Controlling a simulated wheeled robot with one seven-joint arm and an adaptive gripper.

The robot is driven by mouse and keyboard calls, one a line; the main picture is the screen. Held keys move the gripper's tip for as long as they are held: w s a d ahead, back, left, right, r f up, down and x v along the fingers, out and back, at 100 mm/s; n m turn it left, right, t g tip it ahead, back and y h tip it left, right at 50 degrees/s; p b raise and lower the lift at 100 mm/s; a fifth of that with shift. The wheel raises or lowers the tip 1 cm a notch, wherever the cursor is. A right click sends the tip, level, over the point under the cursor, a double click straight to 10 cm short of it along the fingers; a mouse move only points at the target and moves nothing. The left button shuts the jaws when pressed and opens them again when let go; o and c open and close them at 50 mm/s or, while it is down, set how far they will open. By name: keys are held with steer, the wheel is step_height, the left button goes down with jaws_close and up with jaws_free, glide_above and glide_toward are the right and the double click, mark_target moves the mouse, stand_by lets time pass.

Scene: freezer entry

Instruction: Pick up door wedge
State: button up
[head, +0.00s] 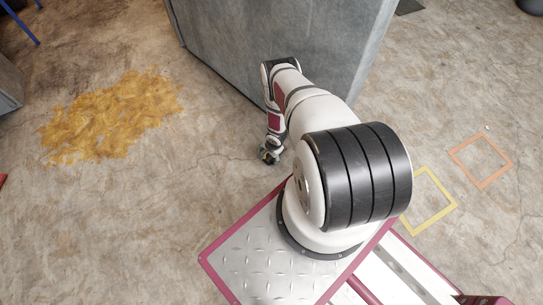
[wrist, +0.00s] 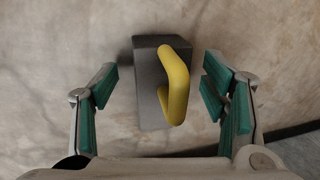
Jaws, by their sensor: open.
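The door wedge (wrist: 149,88) shows in the wrist view as a dark grey block with a yellow curved handle (wrist: 175,85) on it. It lies on the floor between the two fingers of my gripper (wrist: 160,88). The green finger pads stand apart on either side of it, with a gap to the wedge on both sides. In the head view my gripper (head: 268,156) is low, close to the floor, beside the grey box. There the wedge is mostly hidden by my gripper and too small to make out clearly.
A large grey box-like block (head: 290,45) stands right behind my arm. A yellow-brown spill patch (head: 112,115) covers floor at the left. Yellow (head: 428,200) and orange (head: 481,161) square outlines mark the floor at the right.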

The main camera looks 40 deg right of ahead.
steer(key=shift+f, duration=0.1)
jaws_close()
stand_by(0.3)
